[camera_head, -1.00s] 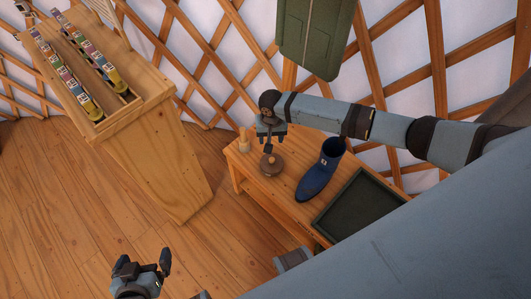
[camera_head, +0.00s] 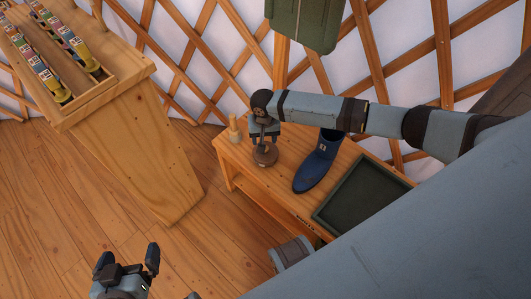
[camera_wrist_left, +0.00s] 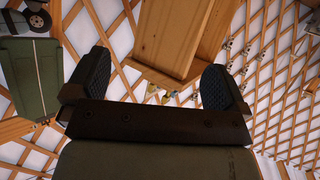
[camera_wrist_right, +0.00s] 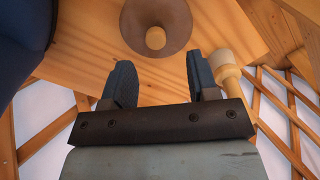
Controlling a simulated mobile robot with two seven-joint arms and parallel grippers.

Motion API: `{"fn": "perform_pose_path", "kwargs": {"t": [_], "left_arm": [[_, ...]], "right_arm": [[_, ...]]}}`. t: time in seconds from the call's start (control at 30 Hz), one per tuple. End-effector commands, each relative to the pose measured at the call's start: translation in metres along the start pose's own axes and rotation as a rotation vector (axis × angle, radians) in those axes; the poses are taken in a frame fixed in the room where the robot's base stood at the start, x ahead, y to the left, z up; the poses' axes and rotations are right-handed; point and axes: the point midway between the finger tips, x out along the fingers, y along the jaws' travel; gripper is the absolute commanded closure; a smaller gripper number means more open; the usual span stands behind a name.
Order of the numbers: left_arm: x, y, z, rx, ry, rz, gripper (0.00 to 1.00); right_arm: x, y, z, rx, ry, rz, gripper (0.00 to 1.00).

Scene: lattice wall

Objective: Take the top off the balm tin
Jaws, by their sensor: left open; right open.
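The balm tin (camera_head: 265,155) is a round brown thing with a pale wooden knob on its top. It stands at the near left end of the low wooden bench (camera_head: 290,207). In the right wrist view the tin (camera_wrist_right: 178,22) shows beyond the fingertips, its knob near the middle. My right gripper (camera_head: 264,137) is open just above the tin; its fingers (camera_wrist_right: 155,75) hold nothing. Part of the tin is hidden by the gripper in the head view. My left gripper (camera_head: 127,260) is open and empty over the floor, far from the bench.
A small pale wooden object (camera_head: 234,130) stands close beside the tin. A blue boot (camera_head: 316,168) and a dark green tray (camera_head: 362,197) occupy the rest of the bench. A tall wooden stand (camera_head: 130,130) with small colourful items is at left. Lattice wall (camera_head: 200,60) rises behind.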

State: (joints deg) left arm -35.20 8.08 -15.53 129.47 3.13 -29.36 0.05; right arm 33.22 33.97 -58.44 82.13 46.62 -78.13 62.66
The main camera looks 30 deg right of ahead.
Motion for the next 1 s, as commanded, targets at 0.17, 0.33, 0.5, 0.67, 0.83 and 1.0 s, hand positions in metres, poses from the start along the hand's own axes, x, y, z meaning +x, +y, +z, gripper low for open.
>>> {"fn": "perform_pose_path", "kwargs": {"t": [0.17,0.33,0.5,0.67,0.83,1.0], "left_arm": [[0.007,0.010,-0.026,-0.001,0.141,0.042,0.00],[0.005,0.026,-0.059,-0.022,0.309,0.098,0.00],[-0.002,0.041,-0.088,-0.044,0.475,0.163,0.00],[-0.011,0.051,-0.107,-0.064,0.577,0.210,0.00],[-0.016,0.054,-0.114,-0.071,0.610,0.227,0.00],[-0.016,0.054,-0.115,-0.072,0.609,0.226,0.00]], "right_arm": [[0.017,0.002,0.002,0.000,0.000,0.001,0.46],[0.028,0.003,0.003,0.000,0.001,0.000,0.46],[0.044,0.004,0.005,-0.001,0.001,0.000,0.46],[0.051,0.004,0.005,0.000,0.000,0.000,0.46],[0.051,0.004,0.005,0.000,0.000,0.000,0.46],[0.050,0.004,0.005,0.000,0.000,0.000,0.46]]}}
